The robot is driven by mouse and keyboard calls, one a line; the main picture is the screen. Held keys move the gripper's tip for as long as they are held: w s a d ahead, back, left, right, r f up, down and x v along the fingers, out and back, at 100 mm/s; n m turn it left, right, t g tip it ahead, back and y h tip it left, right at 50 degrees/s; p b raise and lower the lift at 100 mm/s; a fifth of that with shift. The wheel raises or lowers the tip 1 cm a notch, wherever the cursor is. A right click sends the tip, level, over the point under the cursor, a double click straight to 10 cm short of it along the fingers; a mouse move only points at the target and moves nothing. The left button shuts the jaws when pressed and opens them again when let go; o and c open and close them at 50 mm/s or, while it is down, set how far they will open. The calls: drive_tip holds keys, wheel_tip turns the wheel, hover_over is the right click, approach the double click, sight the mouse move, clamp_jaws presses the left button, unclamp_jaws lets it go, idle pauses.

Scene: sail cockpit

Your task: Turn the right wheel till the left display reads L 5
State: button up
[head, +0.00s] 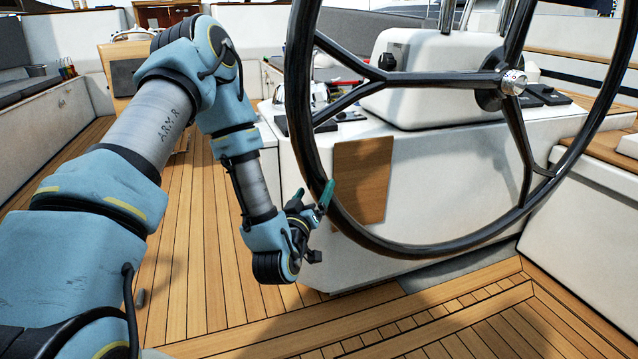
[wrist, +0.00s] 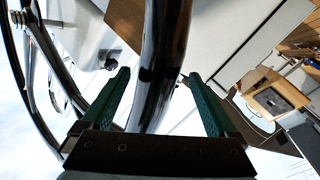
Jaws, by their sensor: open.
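A large black steering wheel (head: 348,222) with several spokes and a silver hub (head: 512,82) fills the right of the head view. My gripper (head: 314,197) is at the wheel's lower left rim, with its green fingers pointing up toward it. In the wrist view the rim (wrist: 163,60) runs between the two green fingers of my gripper (wrist: 165,98), with a gap on each side. The fingers are open. No display reading can be made out in either view.
A white console (head: 425,135) with a wooden panel (head: 362,180) stands behind the wheel. Small black instruments (head: 545,95) sit on its ledge. A wooden table (head: 125,65) is at the back left. The teak deck (head: 190,250) is mostly clear.

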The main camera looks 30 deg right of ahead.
drive_tip(key=shift+v, duration=2.15)
